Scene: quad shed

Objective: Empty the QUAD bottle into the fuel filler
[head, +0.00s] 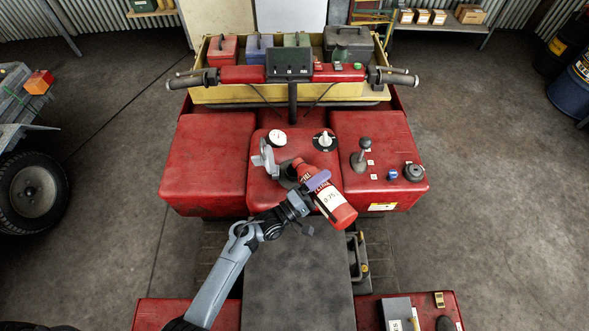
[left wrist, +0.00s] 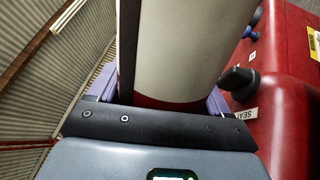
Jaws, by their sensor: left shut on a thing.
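The QUAD bottle (head: 338,207) is red with a white label and lies tilted over the middle of the red tank, its base to the lower right and its narrow end to the upper left. That end is close to the fuel filler (head: 287,173), a dark round fitting beside a raised grey flap (head: 264,158). I cannot tell whether the mouth is inside it. My left gripper (head: 312,187) is shut around the bottle's body. In the left wrist view the bottle (left wrist: 185,50) fills the space between the purple fingers. My right gripper is not in view.
A gauge (head: 277,138), a knob (head: 325,141), a lever (head: 361,157) and a black knob (head: 413,172) stand on the red bodywork. Handlebars (head: 195,79) and a yellow tray (head: 215,96) lie beyond. The black seat (head: 297,285) is in front.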

